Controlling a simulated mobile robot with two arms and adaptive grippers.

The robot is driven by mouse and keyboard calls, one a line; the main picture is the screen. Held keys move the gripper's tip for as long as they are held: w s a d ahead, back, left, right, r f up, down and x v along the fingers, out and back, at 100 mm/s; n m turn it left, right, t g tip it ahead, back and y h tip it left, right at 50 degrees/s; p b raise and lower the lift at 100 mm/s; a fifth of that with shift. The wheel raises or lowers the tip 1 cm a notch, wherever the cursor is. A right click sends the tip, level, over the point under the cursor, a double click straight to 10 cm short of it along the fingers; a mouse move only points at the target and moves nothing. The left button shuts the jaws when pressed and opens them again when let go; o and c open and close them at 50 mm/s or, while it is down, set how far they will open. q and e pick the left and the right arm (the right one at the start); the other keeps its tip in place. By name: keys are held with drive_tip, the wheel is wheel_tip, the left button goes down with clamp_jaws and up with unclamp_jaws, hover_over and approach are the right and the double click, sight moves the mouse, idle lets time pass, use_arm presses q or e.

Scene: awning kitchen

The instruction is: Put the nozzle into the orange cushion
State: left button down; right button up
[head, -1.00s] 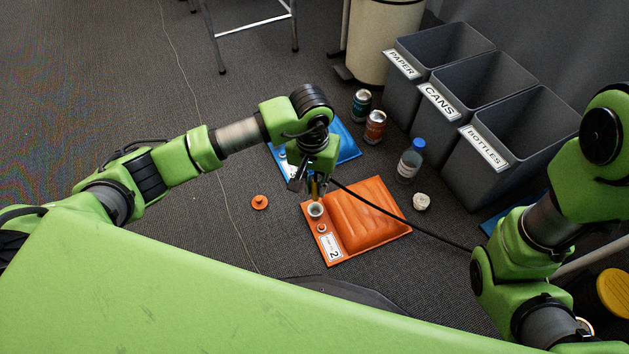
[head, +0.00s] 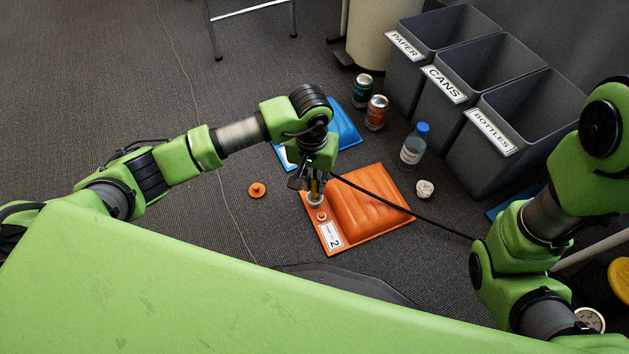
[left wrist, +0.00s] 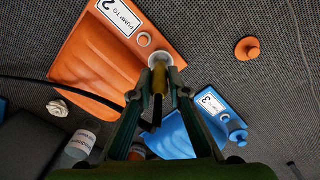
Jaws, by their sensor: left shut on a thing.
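My left gripper (head: 313,184) is shut on the brass-yellow nozzle (left wrist: 160,76), which has a black hose (head: 400,208) on it. The nozzle points down at the larger round port (head: 315,201) of the orange cushion (head: 375,206). Its tip overlaps the port in the head view. In the left wrist view the port (left wrist: 160,57) shows just past the fingertips, partly hidden; I cannot tell whether the tip is inside it. The cushion lies on the floor with a white label marked 2. My right gripper is out of view; only its arm shows at the right.
A blue cushion (head: 346,124) lies behind my left gripper. An orange cap (head: 256,190) lies on the floor to the left. Two cans, a bottle (head: 413,146) and a crumpled white ball (head: 425,189) stand or lie near the grey bins (head: 511,126).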

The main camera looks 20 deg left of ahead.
use_arm(q)
drive_tip(key=shift+f+b, duration=1.4)
drive_tip(key=shift+f, duration=0.25)
idle(0.5)
drive_tip(key=c, duration=1.4)
unclamp_jaws()
drive_tip(key=shift+r, duration=0.1)
drive_tip(key=shift+r+p, duration=2.85)
drive_tip(key=shift+r, duration=1.15)
drive_tip(key=shift+f, duration=0.1)
